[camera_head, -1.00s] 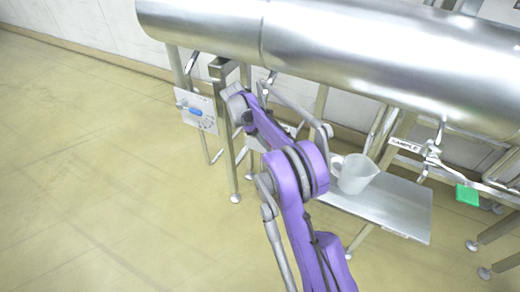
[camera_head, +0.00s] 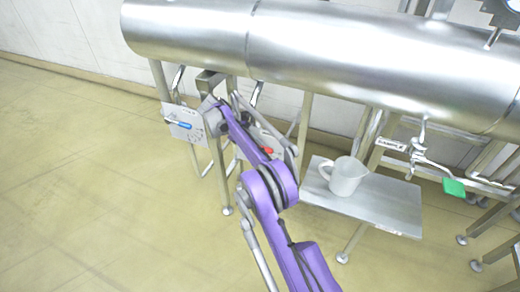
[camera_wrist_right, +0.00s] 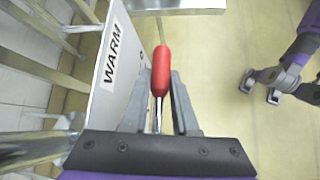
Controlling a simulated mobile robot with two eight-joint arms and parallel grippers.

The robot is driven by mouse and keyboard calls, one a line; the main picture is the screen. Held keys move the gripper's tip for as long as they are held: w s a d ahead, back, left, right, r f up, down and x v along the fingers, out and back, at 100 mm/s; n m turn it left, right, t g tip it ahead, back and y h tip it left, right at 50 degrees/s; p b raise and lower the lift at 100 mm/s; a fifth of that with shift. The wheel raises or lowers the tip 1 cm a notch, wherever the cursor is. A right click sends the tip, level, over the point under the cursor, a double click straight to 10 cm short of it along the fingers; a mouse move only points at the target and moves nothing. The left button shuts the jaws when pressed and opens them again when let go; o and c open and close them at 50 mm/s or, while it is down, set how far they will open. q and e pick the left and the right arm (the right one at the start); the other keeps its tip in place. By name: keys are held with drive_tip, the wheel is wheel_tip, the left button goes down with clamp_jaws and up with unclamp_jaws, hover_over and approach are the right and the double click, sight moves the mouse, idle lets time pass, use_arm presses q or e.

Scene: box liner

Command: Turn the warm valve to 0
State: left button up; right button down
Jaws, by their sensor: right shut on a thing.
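The warm valve's red handle (camera_wrist_right: 161,70) points away from me in the right wrist view, beside a white panel (camera_wrist_right: 100,100) labelled WARM. My right gripper (camera_wrist_right: 158,85) is shut on this handle, one grey finger on each side. In the head view, a bit of the red handle (camera_head: 267,150) shows behind my purple arm, which hides most of the panel and gripper. The valve's scale and setting cannot be read. My left gripper (camera_wrist_right: 258,92) shows at the right of the wrist view, with its fingers apart and empty.
A second white panel (camera_head: 184,130) with a blue handle (camera_head: 180,124) is at the left. A large steel cylinder (camera_head: 330,50) lies above. Floor at left is clear.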

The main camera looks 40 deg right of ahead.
idle(0.3)
drive_tip(key=c, duration=0.7)
unclamp_jaws()
drive_tip(key=shift+p+v, duration=4.6)
drive_tip(key=shift+v, duration=0.85)
drive_tip(key=shift+f, duration=0.1)
